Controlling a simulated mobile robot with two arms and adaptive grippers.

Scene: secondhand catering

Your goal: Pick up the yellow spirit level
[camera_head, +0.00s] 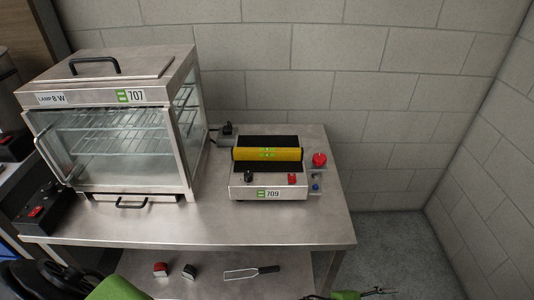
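The yellow spirit level (267,154) is a yellow bar with green markings. It lies crosswise on the dark top of a metal appliance labelled 709 (268,193), on the steel table. Black and green parts at the bottom left edge look like my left arm and gripper (42,281). They are cut off by the frame, well away from the level, and the fingers cannot be made out. Nothing is touching the level.
A glass-sided cabinet labelled 707 (110,95) stands left of the appliance. A red button (319,159) is on its right. The steel table's (250,225) front strip is clear. A block wall stands behind.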

